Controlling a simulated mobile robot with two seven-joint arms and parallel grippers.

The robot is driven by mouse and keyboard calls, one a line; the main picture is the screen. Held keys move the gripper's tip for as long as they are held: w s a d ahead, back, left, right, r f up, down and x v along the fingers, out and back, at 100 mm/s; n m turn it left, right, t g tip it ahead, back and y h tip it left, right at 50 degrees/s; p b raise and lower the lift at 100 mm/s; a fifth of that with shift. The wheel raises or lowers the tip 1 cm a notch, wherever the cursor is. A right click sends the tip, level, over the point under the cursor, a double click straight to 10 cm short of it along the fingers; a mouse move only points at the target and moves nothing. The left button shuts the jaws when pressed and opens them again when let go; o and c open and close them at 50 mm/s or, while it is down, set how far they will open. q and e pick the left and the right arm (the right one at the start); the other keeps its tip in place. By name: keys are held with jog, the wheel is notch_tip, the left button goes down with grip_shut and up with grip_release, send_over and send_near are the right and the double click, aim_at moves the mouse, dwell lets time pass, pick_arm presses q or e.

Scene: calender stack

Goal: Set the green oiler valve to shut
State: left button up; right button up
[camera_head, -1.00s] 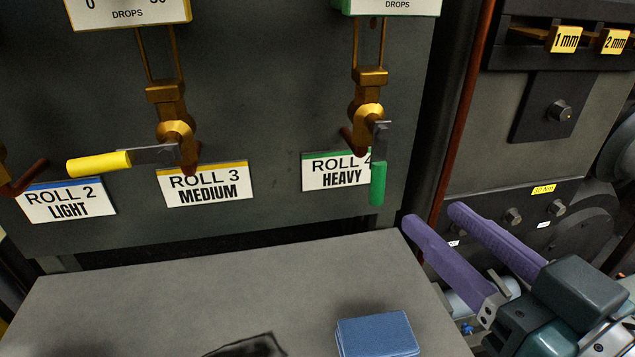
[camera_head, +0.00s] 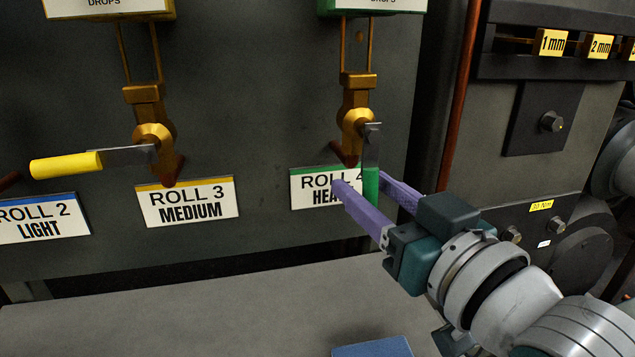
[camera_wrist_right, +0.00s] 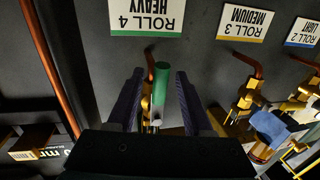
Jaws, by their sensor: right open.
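The green-handled oiler valve (camera_head: 356,118) is on the panel above the ROLL 4 HEAVY label (camera_head: 310,190). Its green lever (camera_head: 371,182) hangs straight down, in line with the pipe. My right gripper (camera_head: 362,178) is open, with its purple fingers on either side of the lever's lower end. In the right wrist view, the green grip (camera_wrist_right: 161,78) stands between the two fingers, with gaps visible on both sides. The near finger hides part of the lever and label in the head view. My left gripper is not in the head view.
The yellow-handled valve (camera_head: 153,140) for ROLL 3 MEDIUM is to the left, its lever pointing left. A grey table top (camera_head: 200,310) lies below, with a blue block (camera_head: 373,348) at its front. A brown vertical pipe (camera_head: 457,100) runs to the right of the valve.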

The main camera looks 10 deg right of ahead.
jog(key=shift+c, duration=0.3)
grip_shut()
dwell(1.1)
